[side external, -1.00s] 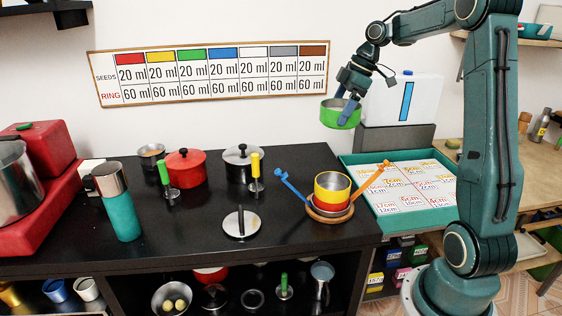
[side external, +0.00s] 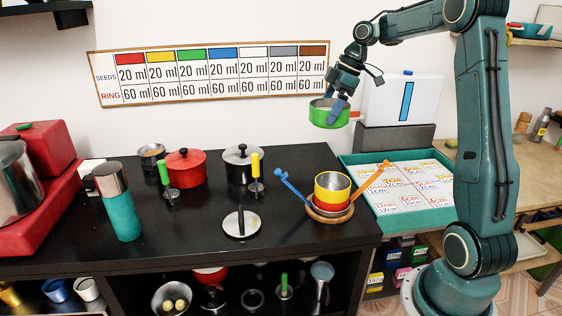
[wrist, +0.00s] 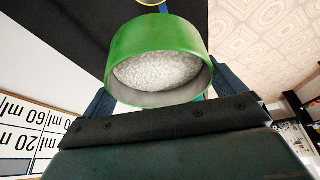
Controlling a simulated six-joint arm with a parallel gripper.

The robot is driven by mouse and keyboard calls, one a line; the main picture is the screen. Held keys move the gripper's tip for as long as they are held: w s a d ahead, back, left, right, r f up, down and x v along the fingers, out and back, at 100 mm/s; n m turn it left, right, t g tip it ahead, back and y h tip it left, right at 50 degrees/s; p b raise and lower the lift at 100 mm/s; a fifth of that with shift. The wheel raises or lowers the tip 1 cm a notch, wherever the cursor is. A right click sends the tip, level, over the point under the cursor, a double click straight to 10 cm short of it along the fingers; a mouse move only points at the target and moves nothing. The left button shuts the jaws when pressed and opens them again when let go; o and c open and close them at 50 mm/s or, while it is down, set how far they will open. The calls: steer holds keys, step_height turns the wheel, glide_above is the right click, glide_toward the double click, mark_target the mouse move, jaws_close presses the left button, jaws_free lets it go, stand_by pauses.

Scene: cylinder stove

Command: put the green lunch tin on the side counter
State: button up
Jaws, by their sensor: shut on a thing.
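The green lunch tin (side external: 322,116) is held up in the air in front of the wall, above the back right of the black table. My gripper (side external: 338,104) is shut on its rim. In the wrist view the tin (wrist: 150,42) shows its open mouth, with white grainy contents (wrist: 158,70) inside. The gripper fingers (wrist: 160,98) show at both sides of the tin. A wooden counter (side external: 538,168) runs along the right side, partly hidden behind my arm.
The black table (side external: 100,249) holds a red pot (side external: 185,167), a dark pot (side external: 240,165), a teal flask (side external: 119,208) and stacked yellow and red bowls (side external: 331,189) with spoons. A teal tray (side external: 420,217) with number cards and a white tank (side external: 418,98) stand right of it.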

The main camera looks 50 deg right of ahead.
steer(key=w+a+f+n, duration=0.1)
steer(key=w+a+f, duration=0.3)
steer(key=w+a, duration=1.05)
steer(key=w+a+f, duration=0.2)
steer(key=w+a, duration=0.3)
steer(key=a, duration=0.4)
steer(key=w+a+f, duration=0.3)
steer(key=w+a, duration=0.2)
steer(key=a, duration=0.4)
steer(key=shift+n, duration=0.3)
step_height(320, 180, down, 15)
steer(key=shift+w+a+f, duration=0.1)
steer(key=shift+w+f, duration=0.05)
steer(key=shift+f, duration=0.1)
steer(key=shift+f, duration=2.05)
steer(key=shift+f, duration=0.1)
steer(key=o, duration=0.7)
steer(key=shift+f, duration=0.1)
steer(key=shift+c, duration=0.2)
steer(key=shift+o, duration=0.3)
